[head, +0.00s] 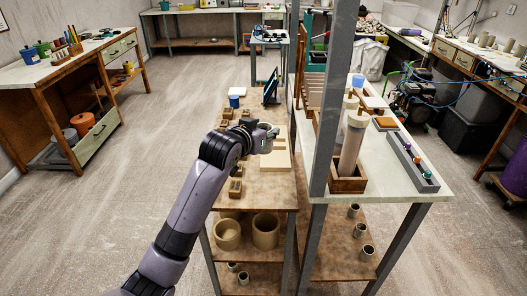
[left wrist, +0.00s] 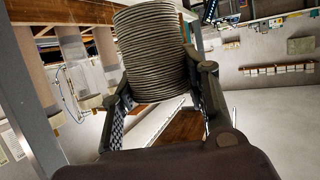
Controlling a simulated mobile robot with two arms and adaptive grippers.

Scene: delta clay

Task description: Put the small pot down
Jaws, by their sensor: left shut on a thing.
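The small pot is grey and ribbed. In the left wrist view the small pot (left wrist: 152,62) fills the space between the fingers of my left gripper (left wrist: 163,105), which is shut on it. In the head view my left gripper (head: 262,134) is over the wooden bench top (head: 270,193), and the pot (head: 266,146) shows partly behind the fingers. It looks close above or beside a pale board (head: 275,161) on the bench. I cannot tell whether the pot touches anything below. My right gripper is not in view.
Several small wooden blocks (head: 235,188) line the bench's left side. A blue cup (head: 233,102) and a dark tablet (head: 271,86) stand farther back. A grey post (head: 333,95) rises to the right, beside a pale table with tall cylinders (head: 351,145). Larger pots (head: 266,232) sit on the shelf below.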

